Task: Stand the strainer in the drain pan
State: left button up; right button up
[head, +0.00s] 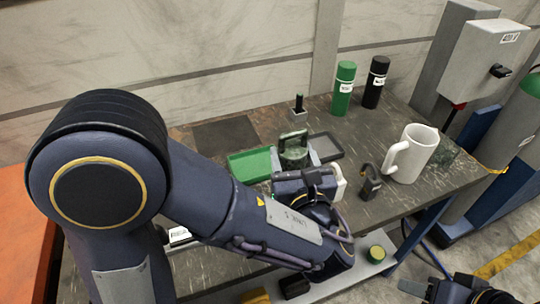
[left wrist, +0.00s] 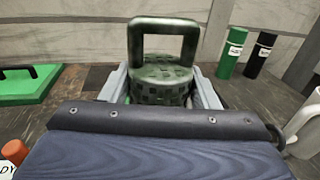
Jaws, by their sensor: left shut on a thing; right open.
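The strainer (head: 293,152) is a dark green, mottled, round body with a squared loop handle on top. It stands upright between the grey fingers of my left gripper (head: 294,163), which is shut on it. The left wrist view shows the strainer (left wrist: 161,75) with a finger on each side; its underside is hidden. A shallow green tray (head: 250,165) lies just left of it and a shallow dark grey tray (head: 326,147) just right and behind. I cannot tell for certain which is the drain pan. My right gripper (head: 445,292) is open, partly in view at bottom right, away from the table.
A green bottle (head: 343,90) and a black bottle (head: 375,84) stand at the back. A white jug (head: 411,154) and a small dark tool (head: 369,183) are to the right. A black-topped post (head: 298,106) stands behind the strainer. My left arm covers the table's front left.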

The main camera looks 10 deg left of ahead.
pick_arm(q)
jog(key=shift+w+a+f+b, duration=0.1)
jog(key=shift+w+a+f, duration=1.25)
jog(key=shift+f, duration=0.6)
jog(key=shift+w+a+f+b, duration=0.15)
jog(key=shift+w+a+f, duration=1)
jog(key=shift+w+f, duration=0.6)
jog(key=shift+w+a+f+b, duration=0.1)
jog(key=shift+w+a+f, duration=1.1)
jog(key=shift+f, duration=0.95)
jog(key=shift+f+b, duration=0.65)
jog(key=shift+b, duration=0.1)
jog(key=o, duration=1)
jog(key=shift+o, duration=0.2)
jog(key=shift+r, duration=0.1)
